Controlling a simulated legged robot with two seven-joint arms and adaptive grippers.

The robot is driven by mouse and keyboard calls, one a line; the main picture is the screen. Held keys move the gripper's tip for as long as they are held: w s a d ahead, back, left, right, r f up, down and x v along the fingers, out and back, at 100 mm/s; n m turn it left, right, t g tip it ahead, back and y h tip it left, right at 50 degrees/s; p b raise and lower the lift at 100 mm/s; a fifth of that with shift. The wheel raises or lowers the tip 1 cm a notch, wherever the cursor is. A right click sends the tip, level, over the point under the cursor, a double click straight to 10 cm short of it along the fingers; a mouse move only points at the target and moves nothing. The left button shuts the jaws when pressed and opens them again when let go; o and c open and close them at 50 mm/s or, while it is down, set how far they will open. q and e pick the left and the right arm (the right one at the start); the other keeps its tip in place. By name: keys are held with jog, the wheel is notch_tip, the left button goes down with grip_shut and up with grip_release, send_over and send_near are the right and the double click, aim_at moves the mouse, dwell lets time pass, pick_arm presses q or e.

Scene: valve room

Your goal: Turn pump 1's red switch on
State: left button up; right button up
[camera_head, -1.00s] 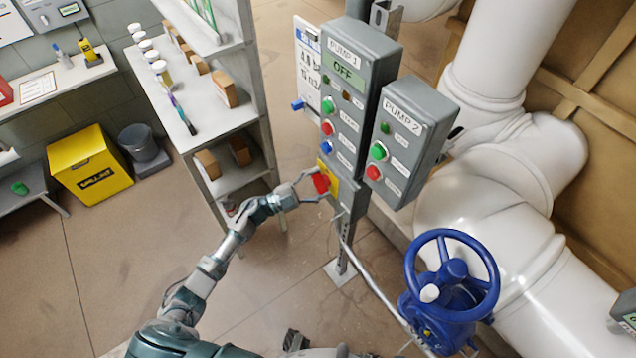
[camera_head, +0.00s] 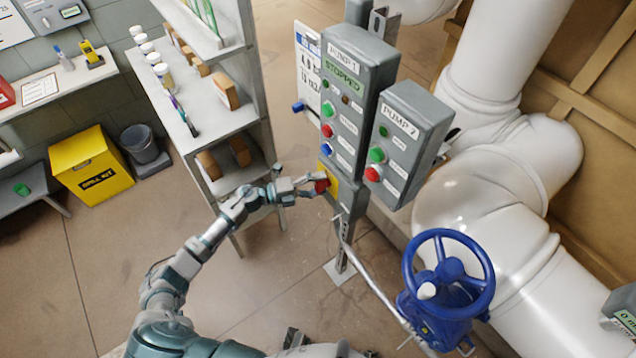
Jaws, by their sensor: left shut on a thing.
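The pump 1 box (camera_head: 355,100) is grey and stands upright on a post. Its display (camera_head: 343,68) reads STOPPED in green. Below the buttons, the red switch (camera_head: 322,185) sits on a yellow plate (camera_head: 329,176) at the box's lower end. My left gripper (camera_head: 315,186) is at the red switch, coming from the left, with its fingers shut on it. The fingers partly cover the switch. My right gripper does not show.
The pump 2 box (camera_head: 410,140) is mounted close on the right. A blue valve wheel (camera_head: 448,275) stands at lower right, before white pipes (camera_head: 490,190). A shelf (camera_head: 205,120) stands behind my left arm. The floor at lower left is clear.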

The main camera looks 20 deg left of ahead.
pick_arm(q)
jog(key=shift+s+f, duration=0.1)
jog(key=shift+f, duration=0.15)
dwell(0.3)
jog(key=o, duration=1.1)
jog(key=shift+o, duration=0.2)
jog(key=shift+r, duration=0.1)
jog(key=v, duration=1.2)
jog(key=shift+r, duration=0.1)
